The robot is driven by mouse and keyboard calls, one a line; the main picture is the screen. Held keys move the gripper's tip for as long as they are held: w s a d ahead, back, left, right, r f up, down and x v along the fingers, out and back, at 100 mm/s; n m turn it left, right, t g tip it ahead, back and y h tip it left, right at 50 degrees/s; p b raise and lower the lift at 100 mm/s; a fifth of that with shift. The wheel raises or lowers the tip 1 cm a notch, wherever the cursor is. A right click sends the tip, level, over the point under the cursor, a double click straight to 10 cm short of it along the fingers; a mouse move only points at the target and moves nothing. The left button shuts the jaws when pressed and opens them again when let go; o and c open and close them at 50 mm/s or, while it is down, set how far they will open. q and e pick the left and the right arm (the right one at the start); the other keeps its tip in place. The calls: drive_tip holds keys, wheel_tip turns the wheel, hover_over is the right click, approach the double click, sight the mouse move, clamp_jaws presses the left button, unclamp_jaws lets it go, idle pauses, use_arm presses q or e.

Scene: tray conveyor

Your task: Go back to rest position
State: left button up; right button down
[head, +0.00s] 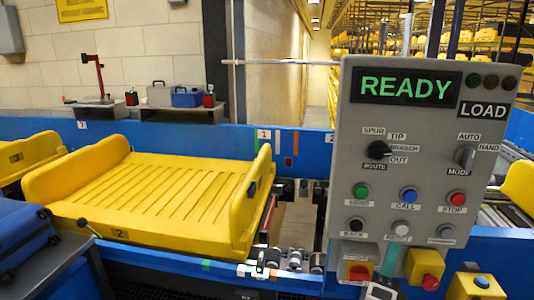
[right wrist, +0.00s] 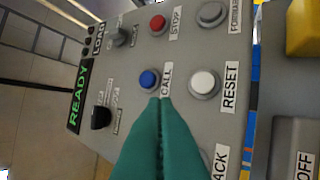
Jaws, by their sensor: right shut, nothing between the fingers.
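The grey control panel (head: 430,150) stands at the right in the head view, with a lit green READY display (head: 405,86) and a LOAD label. My right gripper (head: 391,250), with teal fingers, is in front of the panel's lower part. In the right wrist view its fingers (right wrist: 162,102) are shut and empty. Their tips appear between the blue CALL button (right wrist: 149,79) and the white RESET button (right wrist: 203,83); I cannot tell whether they touch the panel. My left gripper is not in view.
A yellow tray (head: 165,190) lies on the blue-sided conveyor, left of the panel. A blue suitcase (head: 22,232) is at the left edge. Yellow-housed controls (head: 424,266) project below the panel. Cases (head: 187,97) stand on a shelf behind.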

drive_tip(key=s+a+f+n+g+y, duration=0.25)
drive_tip(key=a+f+n+y, duration=0.45)
drive_tip(key=n+y, duration=0.4)
drive_tip(key=s+a+f+n+g+y, duration=0.2)
drive_tip(key=s+a+f+n+y, duration=0.2)
drive_tip(key=a+f+n+y, duration=0.6)
drive_tip(key=s+d+f+n+g+h, duration=0.2)
drive_tip(key=s+d+f+g, duration=0.15)
drive_tip(key=s, duration=0.35)
drive_tip(key=s+d+f+n+g+h, duration=0.2)
drive_tip(key=s+d+g+h, duration=0.15)
drive_tip(key=s, duration=0.25)
drive_tip(key=s+d+f+n+g+h, duration=0.1)
drive_tip(key=s+d+f+n+g, duration=0.3)
drive_tip(key=s, duration=0.3)
wheel_tip(320, 180, down, 24)
drive_tip(key=m+g, duration=0.1)
drive_tip(key=g, duration=0.1)
drive_tip(key=s+d+f+g, duration=0.1)
drive_tip(key=s+d+f, duration=0.1)
drive_tip(key=s+f, duration=1.5)
drive_tip(key=shift+f, duration=0.2)
